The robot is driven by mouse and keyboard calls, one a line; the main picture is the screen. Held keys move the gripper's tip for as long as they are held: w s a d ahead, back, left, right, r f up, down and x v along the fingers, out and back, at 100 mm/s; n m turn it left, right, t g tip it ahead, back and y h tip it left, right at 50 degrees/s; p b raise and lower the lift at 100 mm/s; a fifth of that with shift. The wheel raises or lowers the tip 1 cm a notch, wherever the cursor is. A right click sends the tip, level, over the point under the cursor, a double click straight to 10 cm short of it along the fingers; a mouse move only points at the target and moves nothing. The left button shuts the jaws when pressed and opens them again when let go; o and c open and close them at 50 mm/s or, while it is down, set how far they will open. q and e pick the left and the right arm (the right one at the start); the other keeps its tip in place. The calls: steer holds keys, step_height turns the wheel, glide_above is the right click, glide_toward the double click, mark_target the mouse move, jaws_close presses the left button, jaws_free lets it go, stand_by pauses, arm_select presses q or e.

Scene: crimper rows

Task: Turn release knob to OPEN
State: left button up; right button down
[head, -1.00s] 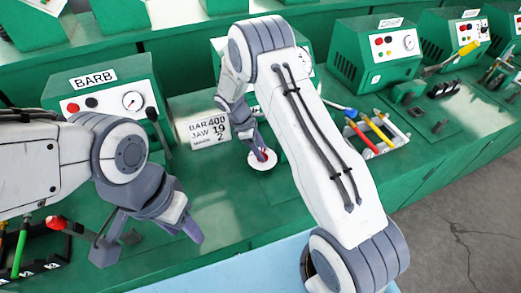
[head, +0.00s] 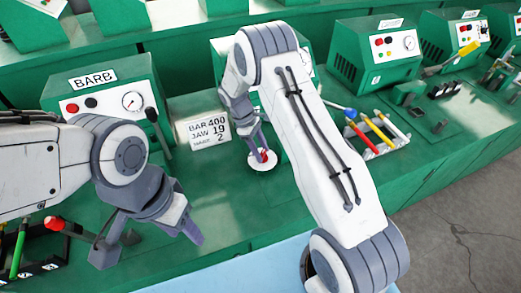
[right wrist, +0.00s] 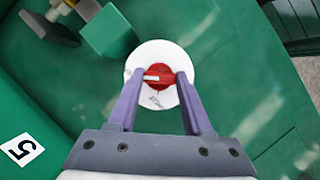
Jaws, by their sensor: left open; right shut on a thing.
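The release knob (right wrist: 157,76) is red with a pale pointer bar and sits on a round white plate (right wrist: 165,50) on the green bench. It also shows in the head view as a small red spot (head: 265,155) on the white disc. My right gripper (right wrist: 157,78) is shut on the knob, one finger on each side. In the right wrist view the pale bar lies roughly across the picture; faint lettering on the plate is too small to read. My left gripper (head: 150,250) is open and empty over the bench at the left, apart from the knob.
A green machine labelled BARB (head: 105,95) with a gauge and a dark lever stands at the left. A sign reading BAR 400, JAW 19 (head: 207,130) is left of the knob. A tray of coloured-handled tools (head: 375,135) lies to the right.

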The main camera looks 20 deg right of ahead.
steer(key=shift+c, duration=1.6)
jaws_free()
steer(key=b+v, duration=0.2)
steer(key=v, duration=0.8)
steer(key=shift+r, duration=0.25)
